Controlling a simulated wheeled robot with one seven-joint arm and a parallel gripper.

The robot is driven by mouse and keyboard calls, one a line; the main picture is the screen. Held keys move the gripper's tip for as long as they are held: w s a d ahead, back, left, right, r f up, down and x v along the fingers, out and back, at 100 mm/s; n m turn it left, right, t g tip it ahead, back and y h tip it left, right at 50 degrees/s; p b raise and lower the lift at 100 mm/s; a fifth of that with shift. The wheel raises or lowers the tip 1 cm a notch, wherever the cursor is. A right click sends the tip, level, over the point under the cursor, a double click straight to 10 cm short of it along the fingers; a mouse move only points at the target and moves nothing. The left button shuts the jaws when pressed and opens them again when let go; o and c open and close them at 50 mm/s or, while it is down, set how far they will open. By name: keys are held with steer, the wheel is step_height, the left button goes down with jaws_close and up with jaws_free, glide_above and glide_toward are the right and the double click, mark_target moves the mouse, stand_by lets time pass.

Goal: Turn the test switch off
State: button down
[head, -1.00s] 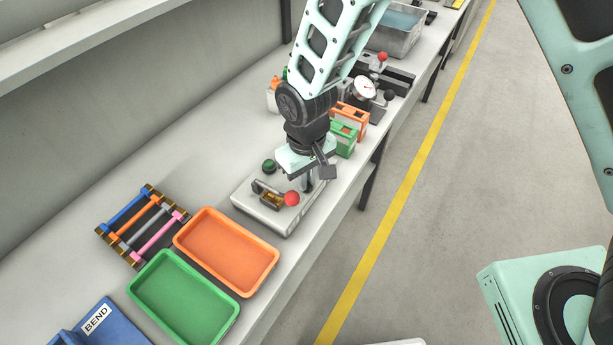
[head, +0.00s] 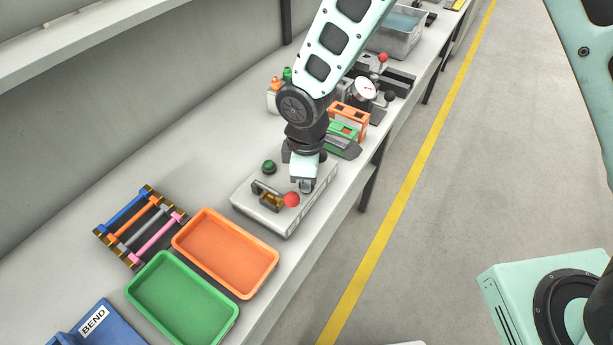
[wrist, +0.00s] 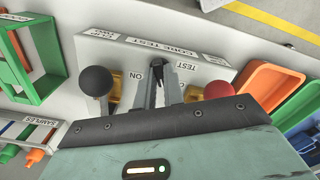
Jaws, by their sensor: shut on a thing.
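The white test box (head: 262,212) stands on the bench, and its top also shows in the wrist view (wrist: 215,68). The labels TEST and ON read upside down there, on either side of my fingers. My gripper (wrist: 160,78) is down at the box top, its fingers closed around a small dark part between those labels, which appears to be the test switch. The fingers mostly hide it, so I cannot tell which way it leans. In the head view my gripper (head: 305,185) is at the right part of the box, beside a red ball knob (head: 292,199).
A dark ball knob (wrist: 95,81) and the red knob (wrist: 217,90) flank my fingers closely. A green button (head: 269,167) sits at the box's back. An orange tray (head: 225,254) and a green tray (head: 183,300) stand in front; a green and orange fixture (head: 346,122) is behind.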

steer(key=shift+n, duration=0.5)
steer(key=c, duration=1.5)
jaws_free()
step_height(320, 180, up, 18)
steer(key=b, duration=0.2)
steer(key=shift+f, duration=0.25)
steer(key=s+d+m, duration=0.4)
steer(key=s+d, duration=0.1)
steer(key=s, duration=0.4)
steer(key=s+d+m, duration=0.5)
steer(key=s, duration=0.4)
steer(key=shift+s+d+f+y, duration=0.15)
steer(key=shift+f+y, duration=0.15)
